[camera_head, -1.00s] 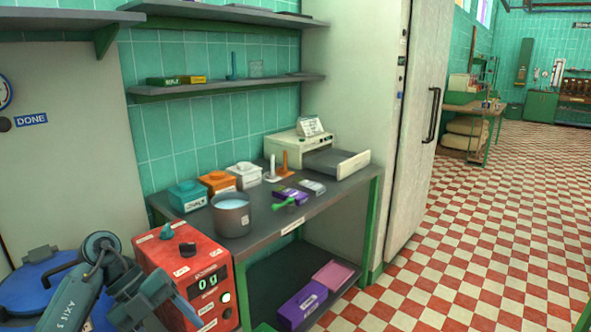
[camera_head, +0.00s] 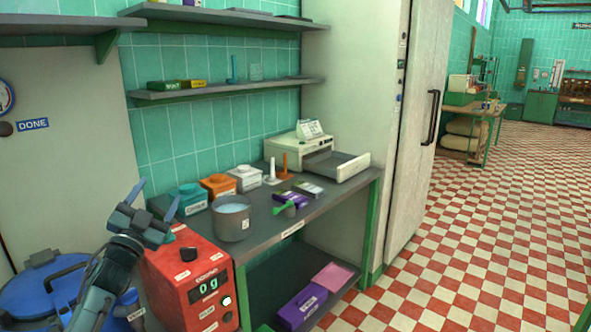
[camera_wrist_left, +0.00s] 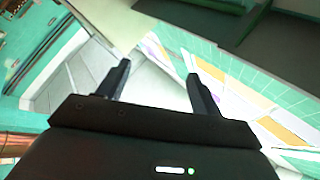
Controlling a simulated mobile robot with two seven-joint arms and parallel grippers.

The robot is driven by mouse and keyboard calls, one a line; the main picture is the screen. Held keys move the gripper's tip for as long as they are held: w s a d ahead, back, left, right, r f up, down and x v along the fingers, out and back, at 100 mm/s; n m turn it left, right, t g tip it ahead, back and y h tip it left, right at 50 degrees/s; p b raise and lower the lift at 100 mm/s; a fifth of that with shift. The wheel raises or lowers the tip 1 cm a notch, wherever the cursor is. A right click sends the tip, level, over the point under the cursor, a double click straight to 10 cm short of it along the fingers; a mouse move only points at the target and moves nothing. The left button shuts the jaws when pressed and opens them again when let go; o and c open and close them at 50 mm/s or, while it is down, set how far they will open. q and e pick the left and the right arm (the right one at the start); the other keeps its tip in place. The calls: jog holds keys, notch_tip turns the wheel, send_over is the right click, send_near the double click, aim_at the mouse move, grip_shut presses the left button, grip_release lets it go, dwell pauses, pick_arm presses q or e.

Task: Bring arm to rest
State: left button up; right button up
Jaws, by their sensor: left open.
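My left gripper (camera_head: 155,198) is raised and points up, above the left part of the red box (camera_head: 200,285). In the left wrist view the two dark fingers of the gripper (camera_wrist_left: 158,70) stand apart with nothing between them. Behind them that view shows tilted walls, ceiling and windows. My right gripper does not show in either view.
A grey table (camera_head: 320,209) holds a pot of pale liquid (camera_head: 232,222), several small lidded boxes and a cream machine (camera_head: 300,147). A blue lidded drum (camera_head: 40,295) stands at the lower left. Shelves (camera_head: 230,90) hang on the tiled wall. The checkered floor at right is clear.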

pick_arm(q)
jog(key=w+a+f+n+g+y, duration=0.2)
jog(key=a+f+n+g+y, duration=0.4)
jog(key=f, duration=0.3)
jog(key=s+d+f+g+h, duration=0.1)
jog(key=s+d+f, duration=0.3)
jog(key=f, duration=0.2)
jog(key=s+d+f+h, duration=0.1)
jog(key=s+d+f, duration=0.25)
jog(key=f, duration=0.25)
jog(key=s+d+f+g+h, duration=0.2)
jog(key=s+d+f, duration=0.5)
jog(key=s+f, duration=0.45)
jog(key=s+d+f+g, duration=0.1)
jog(key=s+d, duration=0.1)
jog(key=s, duration=0.5)
jog(key=s+d+f+g+h, duration=0.1)
jog(key=s+d, duration=0.2)
jog(key=s, duration=0.3)
jog(key=s+d+f+g, duration=0.1)
jog(key=s+d, duration=0.1)
jog(key=s, duration=0.5)
jog(key=shift+s+d+n, duration=0.35)
jog(key=shift+n, duration=0.05)
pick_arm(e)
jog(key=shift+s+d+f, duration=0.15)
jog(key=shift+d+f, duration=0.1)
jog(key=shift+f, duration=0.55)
